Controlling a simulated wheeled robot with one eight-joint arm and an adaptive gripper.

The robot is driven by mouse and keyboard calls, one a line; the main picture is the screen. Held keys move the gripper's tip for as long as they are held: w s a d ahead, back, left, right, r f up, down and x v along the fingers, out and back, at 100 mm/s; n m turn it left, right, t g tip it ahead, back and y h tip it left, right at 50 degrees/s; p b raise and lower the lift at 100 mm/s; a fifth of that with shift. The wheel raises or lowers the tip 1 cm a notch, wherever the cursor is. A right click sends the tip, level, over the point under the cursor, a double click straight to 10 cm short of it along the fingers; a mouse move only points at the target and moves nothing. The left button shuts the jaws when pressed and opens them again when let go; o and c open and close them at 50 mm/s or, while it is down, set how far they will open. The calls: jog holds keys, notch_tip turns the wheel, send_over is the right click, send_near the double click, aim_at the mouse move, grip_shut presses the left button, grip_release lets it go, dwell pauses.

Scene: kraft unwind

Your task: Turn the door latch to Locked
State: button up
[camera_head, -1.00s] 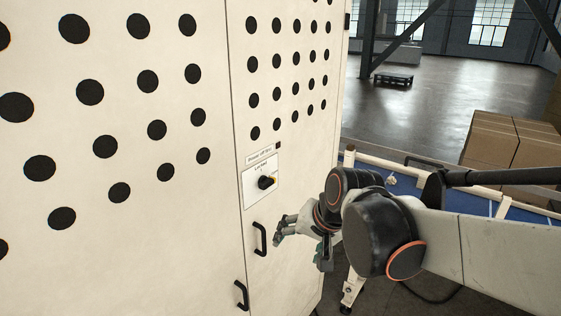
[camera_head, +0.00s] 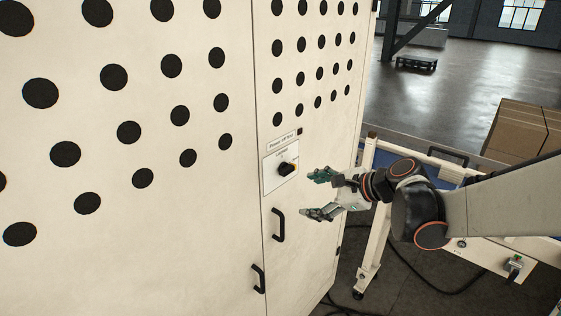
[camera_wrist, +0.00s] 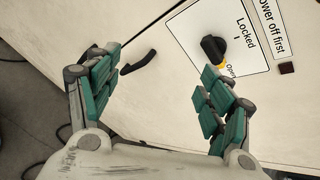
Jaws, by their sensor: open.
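The door latch (camera_head: 286,169) is a black rotary knob with a yellow mark on a white label plate (camera_head: 268,178) on the cream cabinet door. The plate carries the words "Locked" and "Open". In the wrist view the knob (camera_wrist: 213,48) sits beyond my right finger, its yellow mark beside "Open" and away from "Locked". My gripper (camera_head: 322,194) is open and empty, right of the knob and a little lower, apart from the door. In the wrist view its green-padded fingers (camera_wrist: 158,95) are spread wide.
A black door handle (camera_head: 278,225) is below the latch, and another handle (camera_head: 258,278) is lower left. A "Power off first" sign (camera_head: 281,142) is above the plate. A white-framed table (camera_head: 372,215) stands right, with cardboard boxes (camera_head: 530,135) behind.

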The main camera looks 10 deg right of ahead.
aim_at(291, 171)
jog(key=w+d+r+m+t+y+b, duration=0.2)
jog(key=w+d+m+t, duration=0.15)
jog(key=d+m, duration=0.35)
jog(key=shift+m, duration=0.5)
jog(key=x, duration=0.4)
jog(key=a+x, duration=0.1)
jog(key=x, duration=0.4)
jog(key=s+x, duration=0.1)
jog(key=x, duration=0.3)
jog(key=shift+w+a, duration=0.35)
jog(key=shift+a, duration=0.1)
jog(key=shift+c, duration=0.5)
jog(key=c, duration=1)
jog(key=n+t+b, duration=0.1)
jog(key=n, duration=0.2)
jog(key=shift+h+b, duration=0.3)
jog(key=shift+b, duration=0.05)
jog(key=shift+c, duration=0.2)
jog(key=shift+n, duration=0.4)
